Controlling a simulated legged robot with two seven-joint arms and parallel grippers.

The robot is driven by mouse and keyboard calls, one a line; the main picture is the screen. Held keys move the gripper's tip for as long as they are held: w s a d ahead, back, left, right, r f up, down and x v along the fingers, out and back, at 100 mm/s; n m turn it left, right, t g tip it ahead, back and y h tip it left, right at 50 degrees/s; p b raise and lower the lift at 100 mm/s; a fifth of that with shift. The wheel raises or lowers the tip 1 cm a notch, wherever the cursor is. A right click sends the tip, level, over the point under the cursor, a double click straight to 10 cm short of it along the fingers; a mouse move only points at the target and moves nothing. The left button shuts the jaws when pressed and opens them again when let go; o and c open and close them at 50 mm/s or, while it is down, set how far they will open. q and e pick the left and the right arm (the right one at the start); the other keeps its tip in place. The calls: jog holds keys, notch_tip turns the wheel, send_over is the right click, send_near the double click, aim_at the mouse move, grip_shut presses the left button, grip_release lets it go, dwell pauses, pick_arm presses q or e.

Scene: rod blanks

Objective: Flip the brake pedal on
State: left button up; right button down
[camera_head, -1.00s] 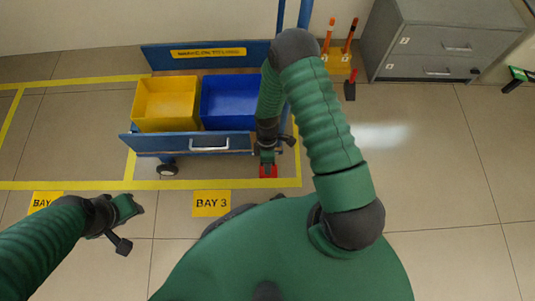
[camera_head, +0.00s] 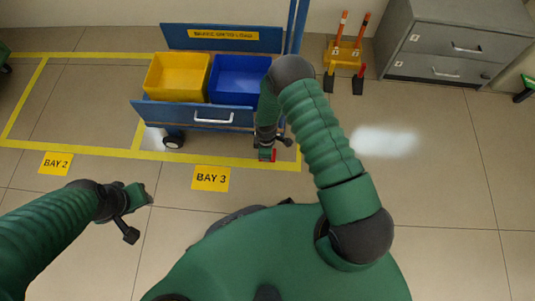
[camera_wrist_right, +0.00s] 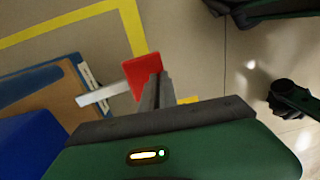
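The red brake pedal (camera_head: 268,155) is low at the front right of the blue cart (camera_head: 205,114). In the right wrist view it is a red plate (camera_wrist_right: 141,72) beside a white bar (camera_wrist_right: 105,94). My right gripper (camera_head: 265,145) is just above the pedal. In the right wrist view its grey fingers (camera_wrist_right: 155,92) are together, overlap the pedal's edge, and hold nothing visible. I cannot tell whether they touch it. My left gripper (camera_head: 140,194) hangs over the floor at the left, away from the cart; its fingers are unclear.
The cart carries a yellow bin (camera_head: 178,76) and a blue bin (camera_head: 238,79). A yellow stand (camera_head: 346,53) with wheel chocks and a grey cabinet (camera_head: 450,45) are at the back right. Yellow floor lines and a BAY 3 sign (camera_head: 210,178) lie in front.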

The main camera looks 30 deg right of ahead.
jog(key=shift+s+a+f, duration=0.1)
jog(key=shift+s+f, duration=0.1)
jog(key=shift+f, duration=0.3)
jog(key=shift+s+f, duration=0.1)
jog(key=shift+f, duration=0.05)
jog(key=shift+a+r+p, duration=0.15)
jog(key=shift+r+p, duration=0.25)
jog(key=shift+r, duration=0.1)
jog(key=s+a+r+p, duration=0.1)
jog(key=s+r+p, duration=0.2)
jog(key=r+p, duration=0.5)
notch_tip(320, 180, up, 5)
jog(key=shift+a+f, duration=0.1)
jog(key=shift+a, duration=0.3)
